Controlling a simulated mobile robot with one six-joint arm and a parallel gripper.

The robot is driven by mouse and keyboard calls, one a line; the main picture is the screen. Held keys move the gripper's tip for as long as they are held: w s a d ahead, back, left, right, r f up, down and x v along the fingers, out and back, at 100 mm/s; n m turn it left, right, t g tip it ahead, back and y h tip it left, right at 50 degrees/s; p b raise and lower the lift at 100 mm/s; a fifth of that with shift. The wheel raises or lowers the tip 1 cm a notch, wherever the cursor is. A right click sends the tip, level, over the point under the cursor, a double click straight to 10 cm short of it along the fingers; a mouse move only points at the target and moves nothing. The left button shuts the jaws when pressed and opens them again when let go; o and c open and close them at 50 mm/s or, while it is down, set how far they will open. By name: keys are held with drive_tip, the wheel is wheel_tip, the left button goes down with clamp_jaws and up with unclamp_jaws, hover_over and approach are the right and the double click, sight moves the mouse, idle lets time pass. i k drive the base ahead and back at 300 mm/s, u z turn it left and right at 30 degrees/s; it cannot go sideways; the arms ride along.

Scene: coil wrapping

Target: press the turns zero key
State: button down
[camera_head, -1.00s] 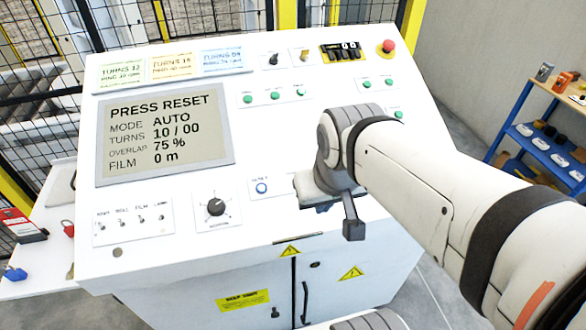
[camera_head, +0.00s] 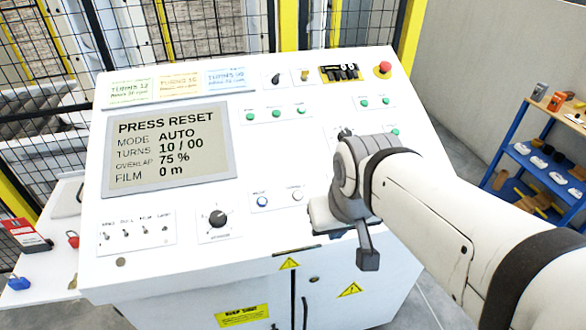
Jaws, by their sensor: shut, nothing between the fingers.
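The white control console (camera_head: 200,270) fills the middle of the view. Its grey display (camera_head: 172,150) reads PRESS RESET, mode AUTO, turns 10 / 00, overlap 75 %, film 0 m. Below and right of the display, a small plate carries a blue key (camera_head: 262,201) and a whitish key (camera_head: 298,195). Their labels are too small to read, so I cannot tell which is turns zero. My gripper (camera_head: 367,258) is shut and empty, to the right of these keys over the console's lower right. It touches neither key; its height above the panel is unclear.
A black selector knob (camera_head: 217,218) and a row of toggle switches (camera_head: 135,233) sit left of the keys. Several green buttons (camera_head: 276,114) and a red emergency stop (camera_head: 385,67) are higher up. My arm hides the console's right part. A blue shelf (camera_head: 531,165) stands at right.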

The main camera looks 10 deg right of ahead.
sight(298, 195)
drive_tip(key=z, duration=2.1)
drive_tip(key=k, duration=1.95)
drive_tip(key=u, duration=0.95)
drive_tip(key=i, duration=1)
